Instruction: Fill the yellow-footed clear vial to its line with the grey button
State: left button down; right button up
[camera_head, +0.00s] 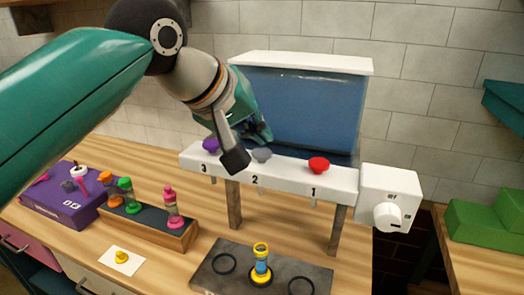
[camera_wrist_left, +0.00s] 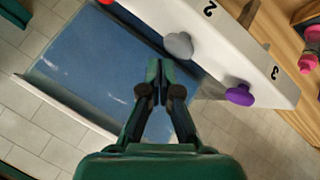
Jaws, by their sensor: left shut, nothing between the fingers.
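The clear vial (camera_head: 262,264) with a yellow foot and yellow rim stands upright on a dark mat, inside the middle ring. Blue shows inside it; its line is too small to make out. The grey button (camera_head: 262,155) is above number 2 on the white dispenser bar, and it also shows in the left wrist view (camera_wrist_left: 178,45). My left gripper (camera_head: 264,138) is shut and empty, just above and behind the grey button. In the left wrist view its fingertips (camera_wrist_left: 157,68) are close to the button, apparently without touching it. My right gripper is not in view.
A purple button (camera_head: 210,145) and a red button (camera_head: 318,165) flank the grey one. A blue tank (camera_head: 305,110) stands behind the bar. A white dial box (camera_head: 388,198) is at right. A wooden rack (camera_head: 150,226) with coloured vials and a purple box (camera_head: 62,210) are at left.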

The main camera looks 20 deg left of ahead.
aim_at(259, 152)
pick_arm(q)
jog(key=shift+f, duration=0.15)
jog(key=shift+f, duration=0.25)
jog(key=shift+f+b, duration=0.6)
jog(key=shift+b, duration=0.15)
dwell(0.8)
dwell(0.3)
jog(key=shift+r+p, duration=1.05)
jog(key=shift+p, duration=0.05)
jog(key=shift+r, duration=0.1)
notch_tip(259, 152, up, 5)
jog(key=p, duration=0.5)
